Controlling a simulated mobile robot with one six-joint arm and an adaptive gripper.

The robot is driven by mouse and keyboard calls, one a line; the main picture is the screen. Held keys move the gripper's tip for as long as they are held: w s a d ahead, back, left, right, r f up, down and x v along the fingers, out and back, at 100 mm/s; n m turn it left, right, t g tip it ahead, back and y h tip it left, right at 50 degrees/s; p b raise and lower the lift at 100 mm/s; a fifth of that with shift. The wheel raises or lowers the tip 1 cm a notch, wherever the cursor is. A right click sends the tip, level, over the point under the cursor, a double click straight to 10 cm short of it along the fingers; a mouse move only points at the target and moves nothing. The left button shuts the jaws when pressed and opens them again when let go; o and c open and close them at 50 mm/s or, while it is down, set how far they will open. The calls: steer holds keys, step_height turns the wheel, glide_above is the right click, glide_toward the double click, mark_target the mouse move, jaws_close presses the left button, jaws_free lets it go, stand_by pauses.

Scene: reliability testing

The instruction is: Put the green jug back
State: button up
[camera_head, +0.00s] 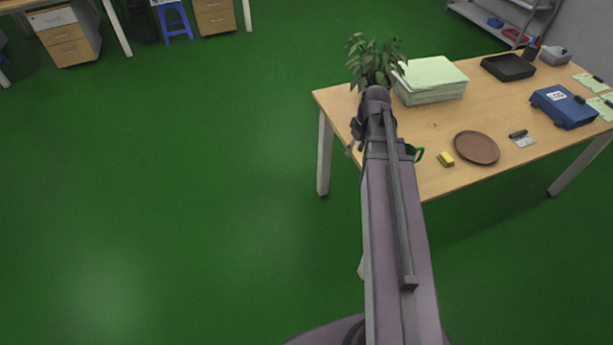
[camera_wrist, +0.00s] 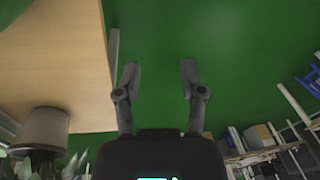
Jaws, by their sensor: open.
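A small green piece, apparently the green jug's handle (camera_head: 416,153), shows on the table just right of my arm in the head view. The rest of the jug is hidden behind the arm. In the wrist view my gripper (camera_wrist: 160,68) is open and empty. Its fingers are over the green floor beside the table edge, and no jug shows there. In the head view the gripper is mostly hidden by the arm, near the table's left edge.
The wooden table (camera_head: 452,186) holds a brown round plate (camera_head: 477,148), a yellow sponge (camera_head: 445,159), a paper stack (camera_head: 431,82), a black tray (camera_head: 508,67) and a blue case (camera_head: 563,106). A potted plant (camera_head: 371,66) stands close to my arm; its pot (camera_wrist: 40,129) shows in the wrist view. The left floor is clear.

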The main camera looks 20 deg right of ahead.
steer(key=s+a+m+h, duration=0.1)
steer(key=s+a, duration=0.2)
steer(key=a, duration=0.5)
steer(key=s+a+m, duration=0.2)
steer(key=s+a, duration=0.1)
steer(key=a, duration=0.6)
steer(key=shift+g+h, duration=0.3)
steer(key=shift+h, duration=0.1)
steer(key=shift+s+f, duration=0.1)
